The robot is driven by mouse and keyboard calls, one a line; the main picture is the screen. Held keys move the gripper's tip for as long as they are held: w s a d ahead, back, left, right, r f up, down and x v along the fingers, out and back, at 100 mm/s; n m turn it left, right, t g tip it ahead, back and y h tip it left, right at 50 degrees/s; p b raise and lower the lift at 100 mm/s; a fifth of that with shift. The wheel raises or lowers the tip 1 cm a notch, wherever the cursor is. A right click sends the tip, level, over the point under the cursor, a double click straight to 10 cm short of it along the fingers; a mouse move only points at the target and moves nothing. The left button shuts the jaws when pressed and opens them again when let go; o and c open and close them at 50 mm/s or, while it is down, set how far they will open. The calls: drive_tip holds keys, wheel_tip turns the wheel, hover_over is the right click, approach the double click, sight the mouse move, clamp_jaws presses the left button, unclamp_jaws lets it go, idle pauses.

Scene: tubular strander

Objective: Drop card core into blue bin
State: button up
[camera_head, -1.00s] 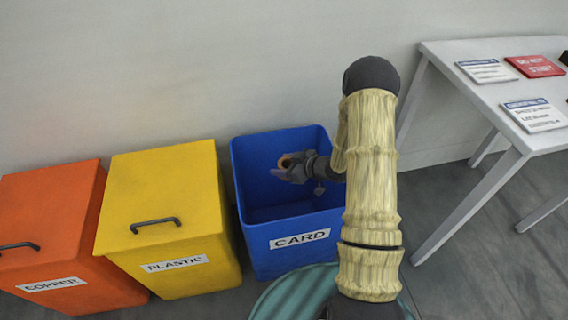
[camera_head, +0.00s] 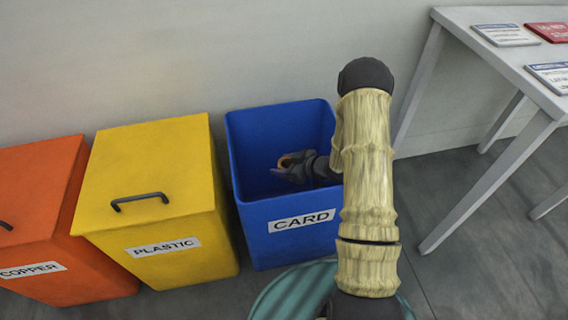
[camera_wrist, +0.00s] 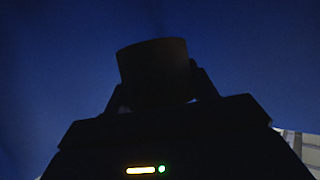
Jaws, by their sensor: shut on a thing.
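The open blue bin (camera_head: 288,222) labelled CARD stands on the floor, right of the yellow bin. My gripper (camera_head: 287,163) is inside the bin's opening, below the level of the back rim. It is shut on the card core (camera_head: 284,161), of which only a small brown bit shows in the head view. In the wrist view the core (camera_wrist: 155,68) is a dark, short cylinder between the fingers of my gripper (camera_wrist: 158,92), with blue bin wall all around. The bin's floor under the gripper is hidden.
A yellow PLASTIC bin (camera_head: 150,190) and an orange COPPER bin (camera_head: 40,215), both with lids and handles, stand to the left. A white table (camera_head: 490,62) with sign plates is at the right. A wall is close behind the bins.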

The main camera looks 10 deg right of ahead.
wheel_tip(320, 180, down, 15)
drive_tip(key=b, duration=1.3)
drive_tip(key=shift+f, duration=0.2)
drive_tip(key=o, duration=1.1)
drive_tip(key=shift+c, duration=0.2)
drive_tip(key=shift+r, duration=0.1)
wheel_tip(320, 180, up, 10)
drive_tip(key=p, duration=0.6)
wheel_tip(320, 180, up, 30)
drive_tip(key=p, duration=2.7)
drive_tip(key=shift+p, duration=0.35)
